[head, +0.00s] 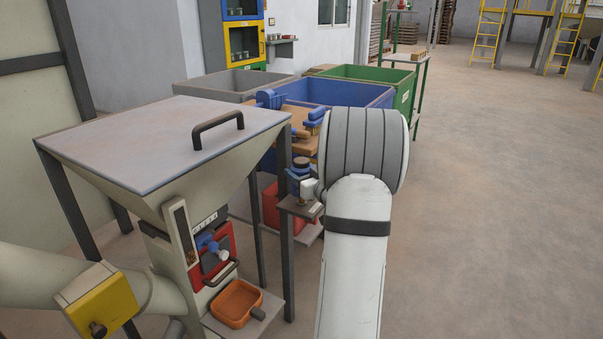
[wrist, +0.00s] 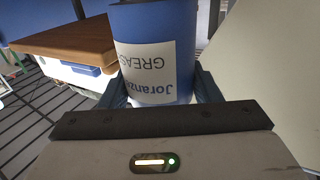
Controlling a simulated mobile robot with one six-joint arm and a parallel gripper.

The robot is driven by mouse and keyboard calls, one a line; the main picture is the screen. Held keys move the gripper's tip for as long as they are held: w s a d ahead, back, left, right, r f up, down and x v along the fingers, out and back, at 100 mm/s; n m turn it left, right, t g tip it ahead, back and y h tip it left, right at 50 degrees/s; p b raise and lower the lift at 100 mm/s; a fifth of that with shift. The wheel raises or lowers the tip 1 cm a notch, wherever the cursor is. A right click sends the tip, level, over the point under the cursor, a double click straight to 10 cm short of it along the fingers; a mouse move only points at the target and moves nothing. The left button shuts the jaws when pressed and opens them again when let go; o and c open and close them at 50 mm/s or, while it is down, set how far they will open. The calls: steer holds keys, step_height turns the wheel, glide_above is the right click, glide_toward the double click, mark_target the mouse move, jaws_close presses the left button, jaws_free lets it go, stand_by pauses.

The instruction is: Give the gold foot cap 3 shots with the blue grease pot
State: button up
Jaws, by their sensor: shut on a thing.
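The blue grease pot (wrist: 180,25), with a white label reading GREASE upside down, fills the upper middle of the wrist view. My gripper (wrist: 160,85) is shut on it, with one dark finger on each side. In the head view the pot (head: 296,182) shows small at the left of my wrist, above a small grey shelf on a post. My arm partly covers that area. I cannot make out the gold foot cap clearly in either view.
A hopper machine (head: 160,140) with a flat lid stands at the left. An orange tray (head: 236,303) sits at its foot. Blue (head: 345,93), grey and green bins stand behind, with a wooden board (wrist: 70,35) near the blue one. The floor at right is clear.

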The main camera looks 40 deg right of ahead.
mark_target(302, 160)
steer(key=shift+r+p, duration=1.65)
steer(key=shift+r, duration=0.8)
